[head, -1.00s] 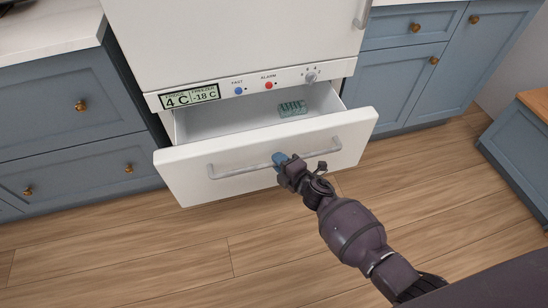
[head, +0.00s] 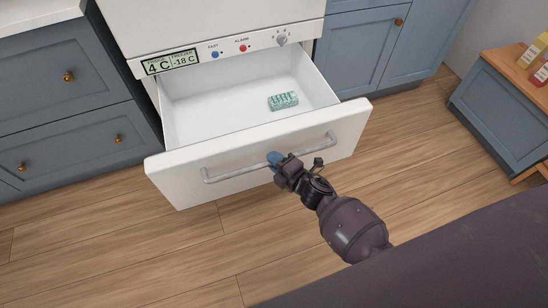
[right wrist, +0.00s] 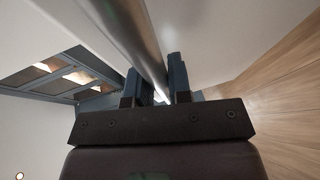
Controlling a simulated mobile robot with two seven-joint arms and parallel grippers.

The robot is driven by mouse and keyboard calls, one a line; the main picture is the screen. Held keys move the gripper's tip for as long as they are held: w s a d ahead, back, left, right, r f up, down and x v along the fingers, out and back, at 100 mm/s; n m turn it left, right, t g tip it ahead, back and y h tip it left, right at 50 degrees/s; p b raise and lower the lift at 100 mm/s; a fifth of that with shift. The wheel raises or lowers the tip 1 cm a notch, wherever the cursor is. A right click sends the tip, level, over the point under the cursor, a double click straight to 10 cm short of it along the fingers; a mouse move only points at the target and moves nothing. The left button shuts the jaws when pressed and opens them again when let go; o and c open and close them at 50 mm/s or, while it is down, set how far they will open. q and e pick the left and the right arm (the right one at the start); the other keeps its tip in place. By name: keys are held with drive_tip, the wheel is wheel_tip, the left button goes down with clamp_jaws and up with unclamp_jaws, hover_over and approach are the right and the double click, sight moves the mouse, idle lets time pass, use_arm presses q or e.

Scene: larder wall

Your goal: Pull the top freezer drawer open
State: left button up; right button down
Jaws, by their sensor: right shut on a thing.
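The top freezer drawer (head: 255,148) is white and stands well open below the control panel. Its grey bar handle (head: 222,174) runs across the front. My right gripper (head: 275,158) is shut on the handle near its middle. In the right wrist view the handle (right wrist: 128,38) passes between the two fingers of the right gripper (right wrist: 157,85). A pale green ridged item (head: 283,100) lies inside the drawer toward the right. My left gripper is not in view.
The panel above has a display (head: 171,62), a blue button, a red button and a knob (head: 281,39). Blue cabinets (head: 65,80) flank the freezer. A wood-topped blue unit (head: 510,100) stands at the right. The wooden floor (head: 110,235) before the drawer is clear.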

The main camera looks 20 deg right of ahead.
drive_tip(key=shift+s, duration=0.25)
drive_tip(key=c, duration=1.1)
unclamp_jaws()
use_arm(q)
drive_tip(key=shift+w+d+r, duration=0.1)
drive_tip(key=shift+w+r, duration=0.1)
use_arm(e)
drive_tip(key=shift+o, duration=0.2)
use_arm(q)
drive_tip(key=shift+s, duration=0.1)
use_arm(e)
drive_tip(key=shift+s, duration=0.1)
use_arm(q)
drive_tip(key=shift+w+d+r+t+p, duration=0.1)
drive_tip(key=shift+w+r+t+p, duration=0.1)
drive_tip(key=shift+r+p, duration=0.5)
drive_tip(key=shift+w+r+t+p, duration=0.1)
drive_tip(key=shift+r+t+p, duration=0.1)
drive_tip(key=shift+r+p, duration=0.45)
use_arm(e)
drive_tip(key=v, duration=1)
drive_tip(key=shift+s+d, duration=0.2)
drive_tip(key=shift+s, duration=0.05)
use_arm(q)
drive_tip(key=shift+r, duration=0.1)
use_arm(e)
drive_tip(key=shift+r, duration=0.1)
